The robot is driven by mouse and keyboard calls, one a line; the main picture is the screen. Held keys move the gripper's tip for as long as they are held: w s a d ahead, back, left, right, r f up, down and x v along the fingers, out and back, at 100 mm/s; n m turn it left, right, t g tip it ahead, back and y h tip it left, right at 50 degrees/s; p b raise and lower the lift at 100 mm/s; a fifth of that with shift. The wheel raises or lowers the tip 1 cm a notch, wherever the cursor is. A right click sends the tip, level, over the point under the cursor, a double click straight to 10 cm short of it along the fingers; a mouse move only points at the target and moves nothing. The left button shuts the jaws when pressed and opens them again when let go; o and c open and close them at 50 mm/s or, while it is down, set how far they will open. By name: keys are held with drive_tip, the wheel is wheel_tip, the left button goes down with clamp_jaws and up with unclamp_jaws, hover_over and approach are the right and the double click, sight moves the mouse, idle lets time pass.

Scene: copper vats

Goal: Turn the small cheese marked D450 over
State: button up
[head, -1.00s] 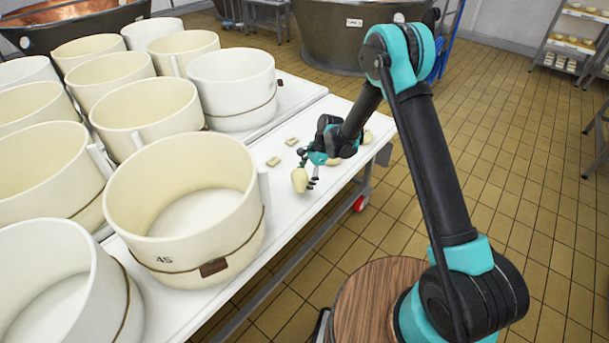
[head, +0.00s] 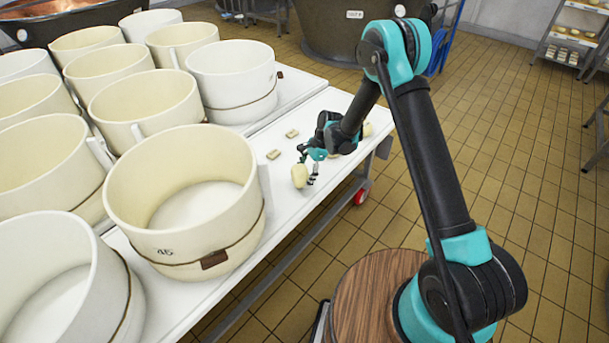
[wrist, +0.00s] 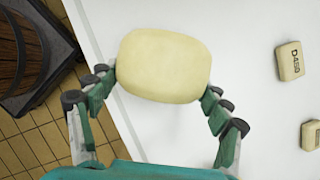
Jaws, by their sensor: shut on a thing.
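A plain cream, rounded small cheese (wrist: 163,65) is between the two fingers of my gripper (wrist: 160,88) in the wrist view. The fingers press on its left and right sides. No mark shows on its visible face. In the head view the cheese (head: 300,176) is at the tip of my gripper (head: 307,174), over the white table (head: 225,298); I cannot tell whether it touches the top.
A second small block (wrist: 311,135) lies near the marked one. Another pale rounded piece (head: 367,130) is behind my wrist near the table's right edge. A large cream mould (head: 185,250) marked 45 and several others crowd the left.

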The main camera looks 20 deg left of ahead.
drive_tip(key=shift+f, duration=0.65)
idle(0.7)
drive_tip(key=o, duration=1.6)
drive_tip(key=shift+c, duration=0.2)
drive_tip(key=v, duration=1.2)
